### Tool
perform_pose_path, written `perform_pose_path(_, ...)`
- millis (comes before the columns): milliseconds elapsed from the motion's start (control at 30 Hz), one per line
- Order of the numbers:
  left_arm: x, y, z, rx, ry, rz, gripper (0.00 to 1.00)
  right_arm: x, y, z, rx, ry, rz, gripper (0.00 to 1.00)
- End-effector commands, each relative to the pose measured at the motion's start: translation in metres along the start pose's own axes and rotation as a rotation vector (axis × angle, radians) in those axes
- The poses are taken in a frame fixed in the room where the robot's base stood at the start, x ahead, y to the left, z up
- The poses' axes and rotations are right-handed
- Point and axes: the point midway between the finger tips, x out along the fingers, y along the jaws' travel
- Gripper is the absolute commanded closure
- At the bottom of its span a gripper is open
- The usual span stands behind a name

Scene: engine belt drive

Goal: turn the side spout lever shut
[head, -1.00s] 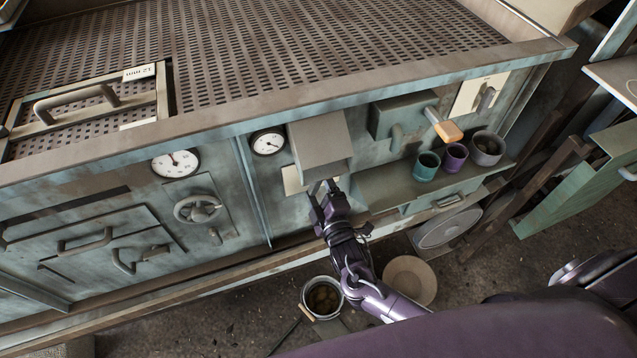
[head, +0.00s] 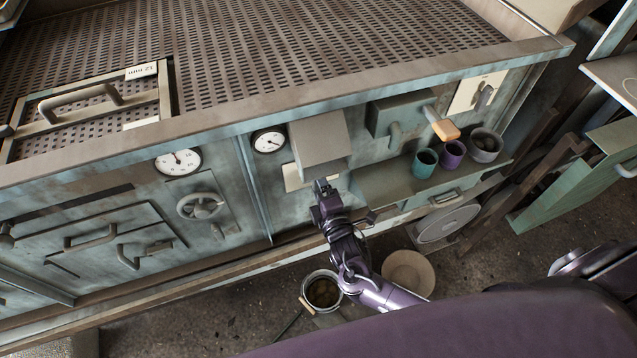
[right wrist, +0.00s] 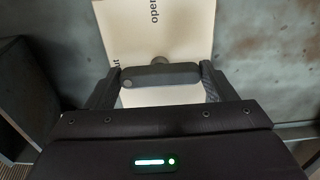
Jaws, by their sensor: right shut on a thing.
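The side spout lever (right wrist: 160,76) is a dark bar lying level across the right wrist view, below a round pivot. Behind it is a pale plate (right wrist: 150,25) with the word "open" and part of another word, the rest cut off or hidden. My right gripper (right wrist: 160,84) has a finger at each end of the bar and is shut on it. In the head view my right gripper (head: 322,187) is at the pale plate (head: 292,178) under the grey spout box (head: 319,143), and it hides the lever there. My left gripper is not in view.
A shelf (head: 385,182) with three cups (head: 453,153) is to the right of the spout. An orange-ended handle (head: 445,130) sticks out above it.

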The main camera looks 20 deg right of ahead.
Motion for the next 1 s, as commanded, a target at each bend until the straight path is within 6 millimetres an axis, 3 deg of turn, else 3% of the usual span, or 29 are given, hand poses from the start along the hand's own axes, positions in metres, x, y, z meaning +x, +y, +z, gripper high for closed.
perform_pose_path(133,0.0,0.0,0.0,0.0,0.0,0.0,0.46,-0.001,-0.001,0.0,-0.001,0.001,-0.002,0.46)
perform_pose_path(167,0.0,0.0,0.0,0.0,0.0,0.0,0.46,-0.001,-0.001,0.0,-0.001,0.001,-0.002,0.2)
perform_pose_path(300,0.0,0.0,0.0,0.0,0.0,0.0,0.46,0.0,-0.001,0.0,0.0,0.001,-0.002,0.02)
perform_pose_path(667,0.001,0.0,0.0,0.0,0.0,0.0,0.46,-0.005,-0.002,0.0,0.0,0.001,-0.002,0.01)
perform_pose_path(1000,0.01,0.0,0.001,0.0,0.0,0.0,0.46,-0.06,-0.003,0.0,0.001,0.002,-0.004,0.01)
